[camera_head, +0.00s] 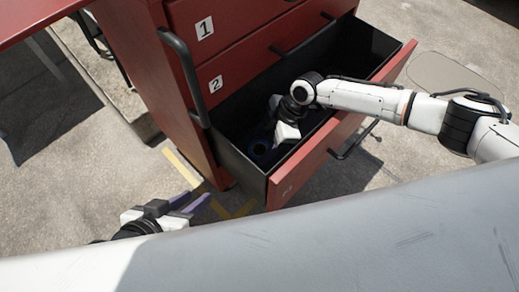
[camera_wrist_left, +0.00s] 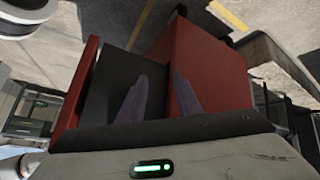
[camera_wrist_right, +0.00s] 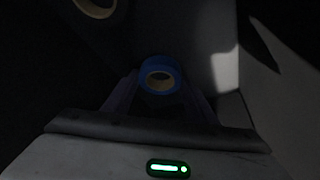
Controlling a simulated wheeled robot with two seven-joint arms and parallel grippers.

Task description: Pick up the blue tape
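The blue tape (camera_wrist_right: 160,67) is a blue ring with a tan core, lying inside the open drawer. In the right wrist view it sits at the tips of my right gripper (camera_wrist_right: 160,84), between the two purple fingers. The fingers look open, one on each side; contact is too dark to judge. In the head view the blue tape (camera_head: 259,149) is a dark blue ring near the drawer's front left corner, with my right gripper (camera_head: 270,143) reaching down beside it. My left gripper (camera_head: 189,202) is open and empty, outside the drawer.
The red cabinet has an open lower drawer (camera_head: 322,155) with a dark interior and a raised red front. Another tape roll (camera_wrist_right: 95,7) lies nearby in the drawer. Concrete floor with yellow marks surrounds the cabinet.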

